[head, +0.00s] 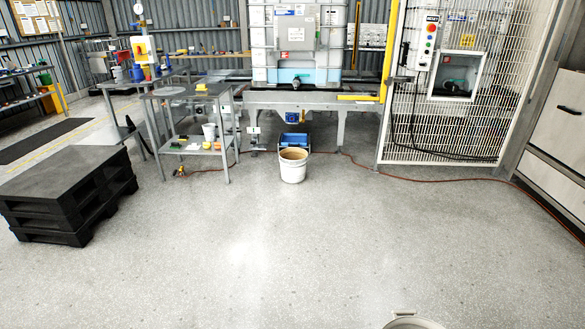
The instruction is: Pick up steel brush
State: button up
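I cannot make out a steel brush for certain in the head view. A grey metal work table (160,96) stands left of centre, with a yellow item (201,87) on its top. Its lower shelf holds a white cup-like container (209,131) and several small coloured items (190,146), too small to tell apart. More small tools lie on the benches behind and at the far left, also too small to name. My gripper is not in view.
A white bucket (292,170) stands on the floor before a blue crate (293,142). Stacked black pallets (68,190) are at the left. A mesh fence panel (450,125) stands at the right. An orange hose (420,180) crosses the floor. The front floor is largely clear.

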aim_at(201, 89)
jog(key=i+j+u, duration=0.75)
jog(key=i, duration=0.6)
jog(key=i+l+u, duration=0.15)
jog(key=i+u, duration=0.15)
jog(key=i, duration=2.85)
